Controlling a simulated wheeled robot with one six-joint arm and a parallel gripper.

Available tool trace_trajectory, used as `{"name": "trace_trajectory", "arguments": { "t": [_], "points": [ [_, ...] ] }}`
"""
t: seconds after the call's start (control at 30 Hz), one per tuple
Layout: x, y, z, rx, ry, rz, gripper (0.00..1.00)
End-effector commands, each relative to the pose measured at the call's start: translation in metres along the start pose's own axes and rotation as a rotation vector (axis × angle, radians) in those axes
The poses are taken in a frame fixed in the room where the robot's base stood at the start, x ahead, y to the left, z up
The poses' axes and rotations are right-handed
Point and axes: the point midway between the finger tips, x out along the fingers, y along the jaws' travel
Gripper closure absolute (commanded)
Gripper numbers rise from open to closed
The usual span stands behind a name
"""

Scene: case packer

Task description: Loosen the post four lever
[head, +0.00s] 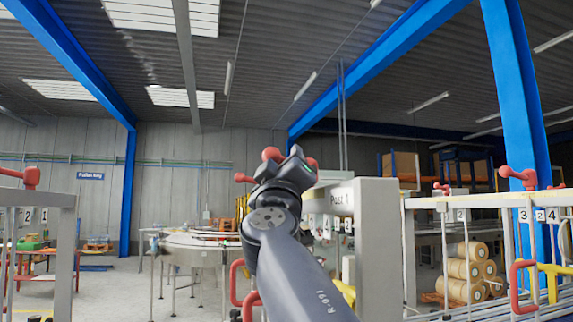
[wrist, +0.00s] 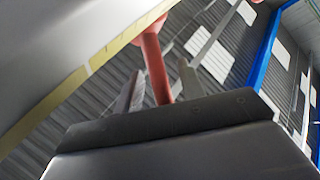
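The post four unit is the pale grey panel marked "Post 4" (head: 342,197) in the head view, right of my arm. A red lever with a rounded knob (head: 271,154) shows at its top beside my gripper (head: 296,156), partly hidden by it. Another red knob (head: 243,178) shows lower left. In the wrist view a red lever (wrist: 154,62) stands between the two grey fingers of my gripper (wrist: 160,88). The fingers are apart, with a gap visible on the right of the lever; contact on the left cannot be told. The lever's lower end is hidden behind the gripper body.
Small number tags hang below the post four panel. A rail with red levers (head: 517,176) and tags stands at right, another rail (head: 38,198) at left. A round conveyor table (head: 195,250) is behind my arm. Large rolls (head: 466,270) are stacked at right.

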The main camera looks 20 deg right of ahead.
Motion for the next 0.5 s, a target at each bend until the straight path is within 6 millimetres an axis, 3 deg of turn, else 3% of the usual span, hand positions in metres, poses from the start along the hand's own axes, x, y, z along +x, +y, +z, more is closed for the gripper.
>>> {"name": "trace_trajectory", "arguments": {
  "t": [0.17, 0.5],
  "points": [
    [-0.018, -0.002, 0.002, 0.002, 0.002, 0.0, 0.62],
    [-0.078, -0.003, 0.002, 0.004, 0.003, -0.001, 0.62]
  ]
}}
